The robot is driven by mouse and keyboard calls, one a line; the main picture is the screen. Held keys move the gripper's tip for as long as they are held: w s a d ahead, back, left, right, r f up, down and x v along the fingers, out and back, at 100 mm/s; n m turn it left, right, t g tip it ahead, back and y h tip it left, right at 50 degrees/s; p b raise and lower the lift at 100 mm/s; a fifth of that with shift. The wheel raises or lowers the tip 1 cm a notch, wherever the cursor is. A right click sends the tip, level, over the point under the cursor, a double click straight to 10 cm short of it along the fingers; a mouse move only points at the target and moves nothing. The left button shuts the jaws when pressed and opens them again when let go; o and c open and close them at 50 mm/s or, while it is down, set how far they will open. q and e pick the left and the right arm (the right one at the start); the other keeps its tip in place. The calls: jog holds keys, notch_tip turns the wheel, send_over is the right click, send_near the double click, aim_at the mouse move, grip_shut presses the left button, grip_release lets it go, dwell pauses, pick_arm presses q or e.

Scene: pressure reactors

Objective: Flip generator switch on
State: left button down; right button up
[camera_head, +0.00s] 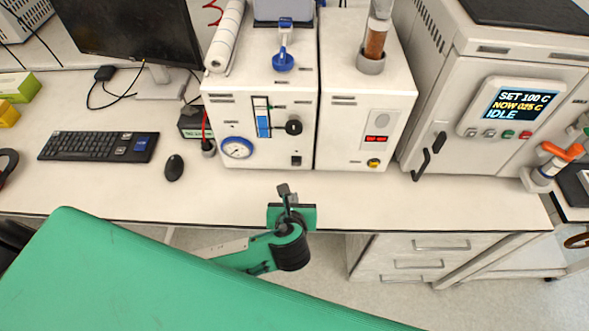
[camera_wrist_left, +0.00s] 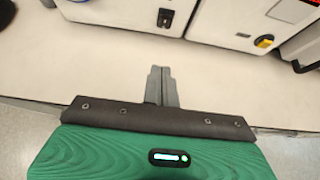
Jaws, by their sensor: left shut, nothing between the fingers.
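The left white generator unit (camera_head: 268,112) stands on the bench with a pressure gauge, a blue flow tube and a black knob on its front. A small black switch (camera_head: 296,160) sits low on that front, below the knob; whether it is on or off is too small to tell. In the left wrist view the switch (camera_wrist_left: 165,18) shows near the top, ahead of the fingers. My left gripper (camera_head: 284,189) is shut and empty, in front of the unit and apart from the switch. Its fingers (camera_wrist_left: 160,72) point toward the switch in the wrist view. My right gripper is out of view.
A second white unit (camera_head: 365,115) with a red display and yellow knob stands close on the right. An oven (camera_head: 490,90) reads IDLE further right. A mouse (camera_head: 174,167) and keyboard (camera_head: 98,147) lie left. The bench front strip (camera_head: 350,200) is clear.

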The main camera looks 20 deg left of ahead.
pick_arm(q)
jog(key=p, duration=0.3)
send_near(295, 165)
jog(key=f, duration=0.2)
jog(key=w+f, duration=0.1)
jog(key=shift+a+f, duration=0.2)
jog(key=shift+f, duration=0.15)
jog(key=shift+w+a+r+p, duration=0.15)
jog(key=shift+w+p, duration=0.1)
jog(key=shift+w, duration=0.35)
jog(key=shift+w+a+r+p, duration=0.2)
jog(key=shift+w+p, duration=0.05)
jog(key=shift+w, duration=0.35)
jog(key=shift+w+a, duration=0.15)
jog(key=shift+w, duration=0.45)
jog(key=shift+w, duration=0.1)
